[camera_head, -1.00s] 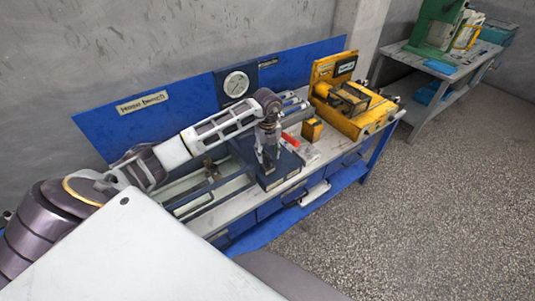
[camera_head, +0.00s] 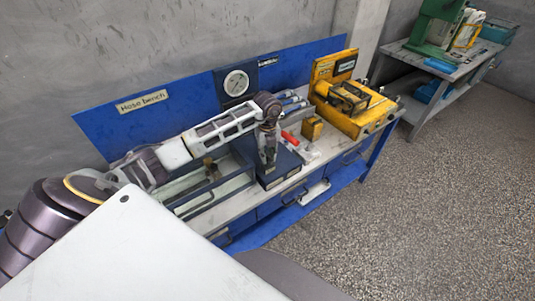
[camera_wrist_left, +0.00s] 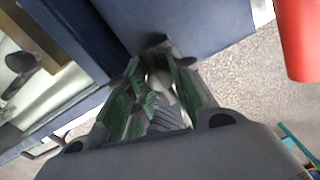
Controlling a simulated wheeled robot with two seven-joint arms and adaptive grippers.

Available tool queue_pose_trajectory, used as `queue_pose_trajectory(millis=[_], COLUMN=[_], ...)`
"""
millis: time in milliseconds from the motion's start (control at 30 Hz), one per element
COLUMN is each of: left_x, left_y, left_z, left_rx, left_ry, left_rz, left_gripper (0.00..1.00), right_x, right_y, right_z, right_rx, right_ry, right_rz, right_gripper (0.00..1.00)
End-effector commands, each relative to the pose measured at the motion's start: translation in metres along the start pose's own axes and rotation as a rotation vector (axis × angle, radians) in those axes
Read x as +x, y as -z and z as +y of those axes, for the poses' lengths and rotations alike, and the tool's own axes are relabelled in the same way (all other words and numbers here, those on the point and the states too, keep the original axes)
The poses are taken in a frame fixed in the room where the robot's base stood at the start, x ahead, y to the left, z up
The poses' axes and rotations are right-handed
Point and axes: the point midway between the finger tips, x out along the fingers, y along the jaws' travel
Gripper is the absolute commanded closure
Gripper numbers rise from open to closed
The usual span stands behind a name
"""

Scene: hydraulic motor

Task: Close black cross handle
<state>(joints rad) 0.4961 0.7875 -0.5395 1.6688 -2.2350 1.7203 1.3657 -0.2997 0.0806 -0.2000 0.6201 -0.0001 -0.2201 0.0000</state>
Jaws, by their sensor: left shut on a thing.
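My left gripper (camera_head: 268,162) is over the front of the dark blue box (camera_head: 288,165) on the hose bench. In the left wrist view, the fingers with green pads (camera_wrist_left: 152,98) are shut on a small dark cross-shaped handle (camera_wrist_left: 160,80), right by the blue box face. The fingers and the gripper body hide most of the handle. In the head view the gripper covers it, so its turn angle cannot be told. My right gripper is in neither view.
A red grip (camera_head: 290,138) sticks up right of my left gripper and also shows in the left wrist view (camera_wrist_left: 298,35). A pressure gauge (camera_head: 236,83) is behind. The floor in front is clear.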

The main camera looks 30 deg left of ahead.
Motion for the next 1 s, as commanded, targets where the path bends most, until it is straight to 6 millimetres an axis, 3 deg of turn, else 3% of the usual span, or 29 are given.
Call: queue_pose_trajectory(millis=[467, 1000], left_x=[0.001, 0.002], left_y=[-0.001, -0.001], left_z=[0.0, 0.0], left_rx=[0.117, 0.542], left_ry=[0.001, 0.002], left_rz=[-0.001, -0.003], left_gripper=[1.0, 1.0], right_x=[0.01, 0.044], right_y=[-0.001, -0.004], right_z=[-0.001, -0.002], right_rx=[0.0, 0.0], right_ry=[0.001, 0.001], right_rz=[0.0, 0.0], right_gripper=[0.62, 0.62])
